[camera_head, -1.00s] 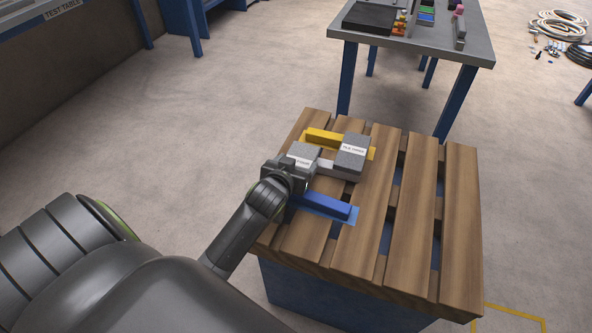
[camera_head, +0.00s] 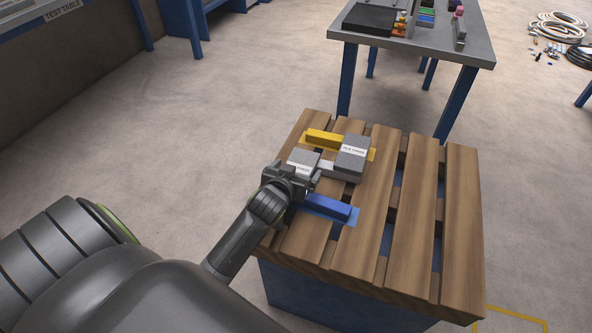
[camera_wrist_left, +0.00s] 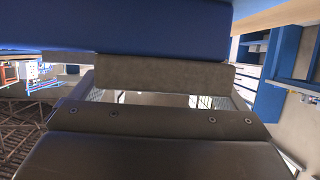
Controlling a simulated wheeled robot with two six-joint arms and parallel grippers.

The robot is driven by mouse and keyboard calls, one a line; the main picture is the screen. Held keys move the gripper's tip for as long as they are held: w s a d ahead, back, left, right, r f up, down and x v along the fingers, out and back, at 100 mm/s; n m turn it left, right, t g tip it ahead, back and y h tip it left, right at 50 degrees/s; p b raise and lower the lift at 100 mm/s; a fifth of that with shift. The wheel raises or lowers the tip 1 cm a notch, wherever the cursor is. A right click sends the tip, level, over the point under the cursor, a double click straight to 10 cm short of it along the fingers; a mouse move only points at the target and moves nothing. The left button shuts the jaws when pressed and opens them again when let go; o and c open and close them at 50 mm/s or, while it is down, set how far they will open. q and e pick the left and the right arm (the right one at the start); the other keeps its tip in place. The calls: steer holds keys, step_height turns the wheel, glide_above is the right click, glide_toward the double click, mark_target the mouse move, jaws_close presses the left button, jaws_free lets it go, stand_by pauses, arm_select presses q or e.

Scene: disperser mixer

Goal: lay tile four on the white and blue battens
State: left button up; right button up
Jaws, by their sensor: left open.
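A grey tile (camera_head: 303,158) with a white label lies at the left on the battens on the pallet; its near part is hidden by my left gripper and I cannot read the label. A second grey tile, labelled as tile three (camera_head: 351,155), lies to its right. The white batten (camera_head: 328,168) shows between and under the tiles. The blue batten (camera_head: 329,207) lies bare nearer to me. The yellow batten (camera_head: 323,138) lies behind. My left gripper (camera_head: 304,181) is open, just in front of the left tile, between it and the blue batten. A large blue surface (camera_wrist_left: 130,25) fills the top of the wrist view.
The slatted wooden pallet (camera_head: 415,220) has free room to the right, with gaps between its slats. A grey table (camera_head: 470,50) with a black box and small coloured parts stands behind. Hoses (camera_head: 560,30) lie on the floor at the far right.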

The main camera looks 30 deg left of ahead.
arm_select(q)
steer(key=shift+r, duration=0.1)
steer(key=shift+s+r, duration=0.1)
steer(key=shift+r, duration=0.1)
steer(key=p+v, duration=0.2)
steer(key=v, duration=0.9)
steer(key=shift+s, duration=0.4)
arm_select(e)
steer(key=s+f, duration=0.1)
steer(key=f, duration=0.1)
steer(key=s+d+f, duration=0.1)
steer(key=s, duration=0.1)
steer(key=shift+d+f, duration=0.15)
steer(key=shift+f, duration=0.25)
arm_select(q)
steer(key=shift+d, duration=0.1)
